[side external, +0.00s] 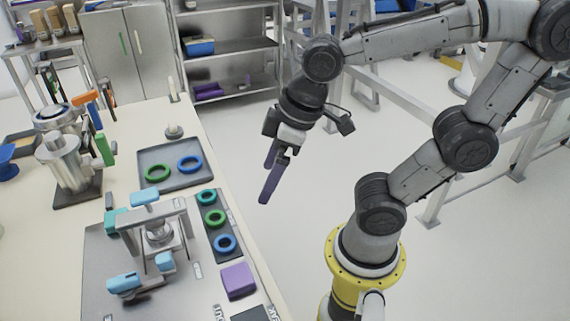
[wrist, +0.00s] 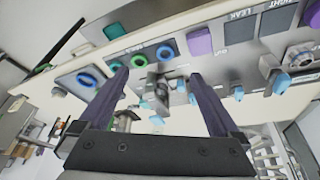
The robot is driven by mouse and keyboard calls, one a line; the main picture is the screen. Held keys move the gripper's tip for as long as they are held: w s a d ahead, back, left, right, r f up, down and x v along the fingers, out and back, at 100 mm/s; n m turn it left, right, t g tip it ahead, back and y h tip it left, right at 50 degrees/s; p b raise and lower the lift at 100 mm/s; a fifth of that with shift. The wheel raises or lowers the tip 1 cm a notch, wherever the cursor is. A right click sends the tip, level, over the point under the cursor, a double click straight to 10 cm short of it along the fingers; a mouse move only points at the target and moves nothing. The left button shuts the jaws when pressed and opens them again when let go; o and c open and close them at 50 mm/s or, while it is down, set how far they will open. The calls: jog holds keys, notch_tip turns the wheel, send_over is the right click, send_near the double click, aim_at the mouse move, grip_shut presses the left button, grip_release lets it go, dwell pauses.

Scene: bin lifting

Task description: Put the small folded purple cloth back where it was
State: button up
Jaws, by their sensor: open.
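The small folded purple cloth (side external: 238,281) lies flat on the grey board near the bench's right edge, below the strip of rings. In the wrist view the purple cloth (wrist: 199,42) shows at the top, right of centre, beside a dark square. My gripper (side external: 267,184) hangs in the air beyond the bench's right edge, pointing down, apart from the cloth. In the wrist view my gripper's two dark purple fingers (wrist: 158,75) are spread with nothing held between them.
A dark strip with green and blue rings (side external: 213,218) lies beside a metal fixture with light-blue handles (side external: 158,232). A grey tray (side external: 172,176) holds two rings. A dark labelled square (wrist: 240,28) adjoins the cloth. A steel machine (side external: 66,160) stands at left.

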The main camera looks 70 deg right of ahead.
jog(key=s+d+m, duration=0.1)
jog(key=s+d+r+m+t, duration=0.1)
jog(key=d, duration=0.1)
jog(key=s+d+m+h, duration=0.1)
jog(key=shift+d+r+m+t, duration=0.3)
jog(key=shift+d, duration=0.05)
dwell(0.9)
